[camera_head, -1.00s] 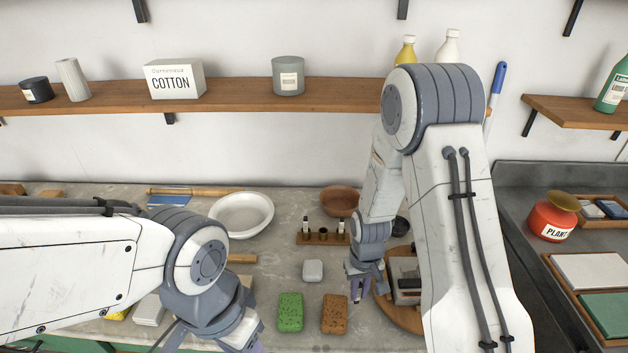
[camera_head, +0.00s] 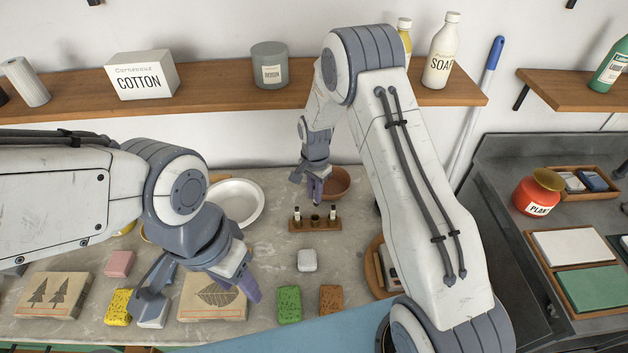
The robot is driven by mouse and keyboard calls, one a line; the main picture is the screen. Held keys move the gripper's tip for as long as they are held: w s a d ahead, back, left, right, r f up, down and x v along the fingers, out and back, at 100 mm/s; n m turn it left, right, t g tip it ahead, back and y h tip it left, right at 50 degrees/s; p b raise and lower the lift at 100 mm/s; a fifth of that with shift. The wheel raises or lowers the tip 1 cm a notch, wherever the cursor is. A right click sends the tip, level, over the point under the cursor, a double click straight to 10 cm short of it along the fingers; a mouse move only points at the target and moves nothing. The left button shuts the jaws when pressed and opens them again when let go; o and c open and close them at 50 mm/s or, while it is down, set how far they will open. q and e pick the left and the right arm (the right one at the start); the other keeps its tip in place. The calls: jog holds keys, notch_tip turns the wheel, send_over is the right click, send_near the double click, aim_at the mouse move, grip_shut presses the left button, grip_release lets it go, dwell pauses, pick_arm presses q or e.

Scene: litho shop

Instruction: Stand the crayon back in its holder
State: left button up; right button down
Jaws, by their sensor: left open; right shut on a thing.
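The crayon holder (camera_head: 300,228) is a small wooden block on the worktop. A dark crayon with a pale band stands at each end of it, and a brass-coloured socket (camera_head: 315,220) sits between them, looking empty. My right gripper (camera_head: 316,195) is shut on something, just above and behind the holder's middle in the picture. The held piece is too small and too covered by the fingers to make out; I cannot tell its tilt. My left gripper (camera_head: 203,292) is open and empty at the front left, over the stamped blocks.
A white bowl (camera_head: 257,203) stands left of the holder and a brown bowl (camera_head: 340,184) close behind my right gripper. A grey-white block (camera_head: 307,260), a green sponge (camera_head: 289,304) and a brown sponge (camera_head: 331,299) lie in front. A shelf (camera_head: 220,92) runs above.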

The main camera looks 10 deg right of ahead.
jog(key=shift+w+a, duration=0.1)
jog(key=shift+w, duration=0.15)
jog(key=shift+f+b, duration=3.15)
jog(key=shift+f, duration=1.25)
jog(key=c, duration=0.8)
grip_release()
